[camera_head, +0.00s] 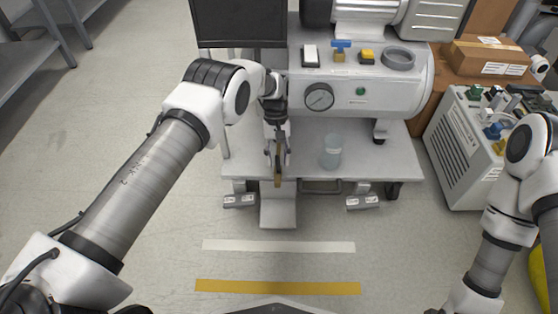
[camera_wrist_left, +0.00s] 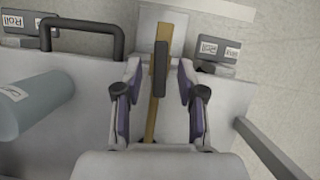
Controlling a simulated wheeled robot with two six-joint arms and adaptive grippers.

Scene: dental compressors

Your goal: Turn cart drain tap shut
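A narrow brass-coloured bar with a dark grey lever (camera_wrist_left: 161,72), apparently the drain tap, lies between the fingers of my left gripper (camera_wrist_left: 158,78) in the left wrist view. The lever runs lengthwise along the bar. Gaps show between it and both fingers, so the gripper is open around it; I cannot tell the depth. In the head view my left gripper (camera_head: 278,156) points down in front of the white cart (camera_head: 400,162), and the brass part (camera_head: 278,181) shows just below its fingers. My right arm is at the right edge; its gripper is out of view.
A translucent bottle (camera_head: 331,151) stands on the cart's shelf, right of my left gripper. The white tank with a gauge (camera_head: 319,97) is behind. A blue-handled brass valve (camera_head: 341,50) sits on top. A grey cabinet (camera_head: 465,150) stands right. The floor in front is clear.

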